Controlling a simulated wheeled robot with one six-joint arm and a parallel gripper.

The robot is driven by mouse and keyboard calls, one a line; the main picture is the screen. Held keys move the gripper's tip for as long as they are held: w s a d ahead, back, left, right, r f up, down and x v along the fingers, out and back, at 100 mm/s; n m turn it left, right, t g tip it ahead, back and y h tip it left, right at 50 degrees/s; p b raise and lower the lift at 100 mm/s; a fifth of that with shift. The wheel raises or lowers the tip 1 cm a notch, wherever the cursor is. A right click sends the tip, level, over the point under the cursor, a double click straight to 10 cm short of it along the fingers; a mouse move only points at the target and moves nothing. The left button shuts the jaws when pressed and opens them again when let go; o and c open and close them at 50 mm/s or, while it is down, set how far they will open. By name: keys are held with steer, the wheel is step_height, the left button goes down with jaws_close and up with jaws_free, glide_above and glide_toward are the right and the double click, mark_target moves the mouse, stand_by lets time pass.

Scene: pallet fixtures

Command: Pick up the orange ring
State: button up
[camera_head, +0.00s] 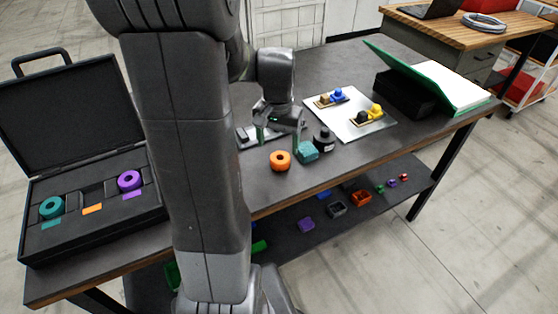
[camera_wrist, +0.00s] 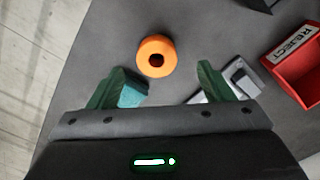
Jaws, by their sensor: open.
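The orange ring (camera_head: 280,161) lies flat on the dark table top near the front edge, beside a teal block (camera_head: 308,151). In the wrist view the orange ring (camera_wrist: 156,56) sits just beyond the fingertips, roughly centred between them and apart from both. My gripper (camera_head: 281,138) is above the table behind the ring. Its green fingers are spread and empty in the wrist view (camera_wrist: 161,68). The left finger partly covers the teal block (camera_wrist: 132,95) there.
An open black case (camera_head: 100,225) at left holds a teal ring (camera_head: 52,208) and a purple ring (camera_head: 130,180), with an orange-labelled slot between. A black round object (camera_head: 323,140) stands right of the teal block. A red REJECT bin (camera_wrist: 298,72) shows in the wrist view.

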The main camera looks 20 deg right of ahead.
mark_target(280, 157)
steer(key=shift+d+f, duration=0.2)
steer(key=shift+f, duration=1.15)
steer(key=shift+d+f, duration=0.15)
steer(key=shift+f, duration=1.15)
steer(key=c, duration=1.2)
